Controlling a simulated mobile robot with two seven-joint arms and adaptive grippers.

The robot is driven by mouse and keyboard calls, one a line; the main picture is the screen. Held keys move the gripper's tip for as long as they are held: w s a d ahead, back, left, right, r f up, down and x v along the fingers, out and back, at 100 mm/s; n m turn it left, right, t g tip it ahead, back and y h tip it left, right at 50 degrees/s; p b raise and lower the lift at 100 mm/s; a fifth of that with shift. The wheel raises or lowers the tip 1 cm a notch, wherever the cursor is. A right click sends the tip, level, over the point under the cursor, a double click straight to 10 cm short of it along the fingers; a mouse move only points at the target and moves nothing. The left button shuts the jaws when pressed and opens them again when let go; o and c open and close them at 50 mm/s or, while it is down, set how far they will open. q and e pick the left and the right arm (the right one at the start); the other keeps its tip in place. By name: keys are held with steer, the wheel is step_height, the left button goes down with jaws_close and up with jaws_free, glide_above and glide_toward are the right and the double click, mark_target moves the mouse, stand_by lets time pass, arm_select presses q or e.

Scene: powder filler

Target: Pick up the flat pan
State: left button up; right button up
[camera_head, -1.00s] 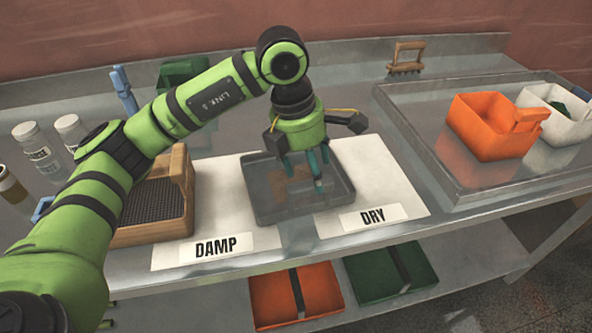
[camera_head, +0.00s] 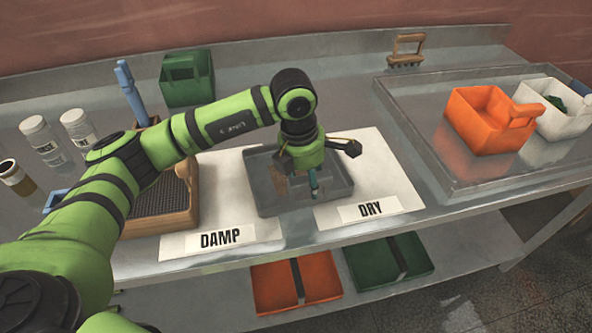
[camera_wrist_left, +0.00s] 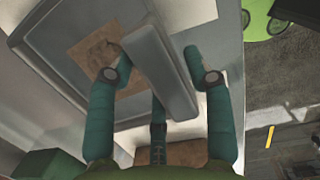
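The flat pan (camera_head: 265,190) is a shallow grey tray lying level across the inner edges of the DAMP and DRY cards. My left gripper (camera_head: 314,190) points down over the pan's right part. In the left wrist view, the teal fingers of the left gripper (camera_wrist_left: 155,55) are spread on both sides of a raised grey wall of the pan (camera_wrist_left: 155,75), with a gap visible on the right side. A brown patch (camera_wrist_left: 92,55) shows on the pan's floor. Whether a finger touches the wall is unclear. My right gripper is out of view.
A wooden-framed box (camera_head: 185,215) stands close to the left of the pan. Jars (camera_head: 40,138) and a green bin (camera_head: 187,82) are farther left and back. A raised metal tray (camera_head: 440,165) holds an orange bin (camera_head: 485,120) and a white bin (camera_head: 550,108).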

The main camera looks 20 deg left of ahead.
arm_select(q)
jaws_close()
